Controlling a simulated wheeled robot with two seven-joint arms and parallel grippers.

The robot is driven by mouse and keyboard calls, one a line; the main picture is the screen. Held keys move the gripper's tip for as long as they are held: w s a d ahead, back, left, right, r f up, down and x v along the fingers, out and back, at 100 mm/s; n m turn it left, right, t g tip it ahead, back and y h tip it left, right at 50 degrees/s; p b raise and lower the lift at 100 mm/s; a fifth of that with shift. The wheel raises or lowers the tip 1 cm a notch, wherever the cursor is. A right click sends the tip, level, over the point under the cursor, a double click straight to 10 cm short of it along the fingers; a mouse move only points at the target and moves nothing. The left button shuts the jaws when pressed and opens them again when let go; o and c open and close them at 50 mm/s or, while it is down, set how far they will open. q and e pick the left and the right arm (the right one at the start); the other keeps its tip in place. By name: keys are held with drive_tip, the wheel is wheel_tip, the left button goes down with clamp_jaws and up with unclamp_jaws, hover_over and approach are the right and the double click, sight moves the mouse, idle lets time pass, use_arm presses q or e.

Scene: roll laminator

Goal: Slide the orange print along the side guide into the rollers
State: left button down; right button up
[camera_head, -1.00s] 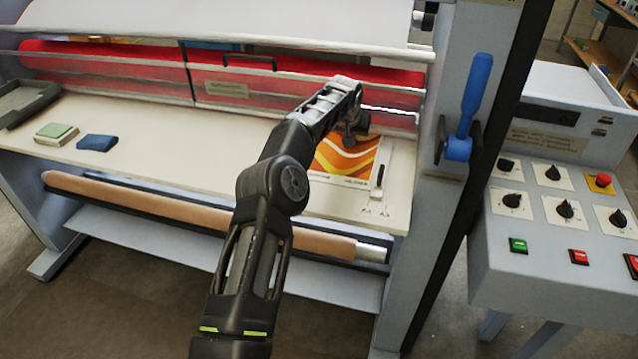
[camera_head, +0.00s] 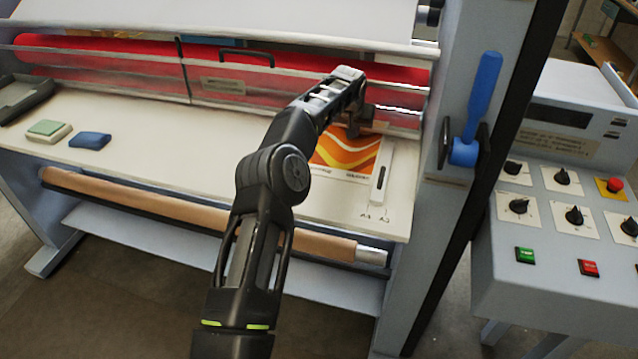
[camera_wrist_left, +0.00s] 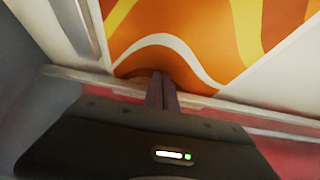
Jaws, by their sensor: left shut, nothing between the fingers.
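The orange print (camera_head: 343,157), with wavy yellow and white bands and a white border, lies flat on the cream feed table near its right end. The side guide (camera_head: 381,168), a pale strip with a dark slot, runs along its right side. The red rollers (camera_head: 300,88) lie beyond it; my arm and gripper hide where its far edge meets them. My left gripper (camera_head: 352,129) is shut and empty, fingertips down at the print's far part. In the left wrist view its closed fingers (camera_wrist_left: 162,90) are at the orange print (camera_wrist_left: 190,35). My right gripper is out of view.
A clear bar and guard with a black handle (camera_head: 246,54) span the rollers. A blue lever (camera_head: 476,105) stands on the right side frame, beside a control panel (camera_head: 560,215). A green-topped pad (camera_head: 47,130), a blue pad (camera_head: 90,140) and a dark tray (camera_head: 22,97) lie far left.

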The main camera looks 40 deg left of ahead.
use_arm(q)
drive_tip(key=shift+d+f, duration=0.15)
drive_tip(key=shift+r+p, duration=0.6)
drive_tip(key=shift+r, duration=0.4)
drive_tip(key=shift+r, duration=2.55)
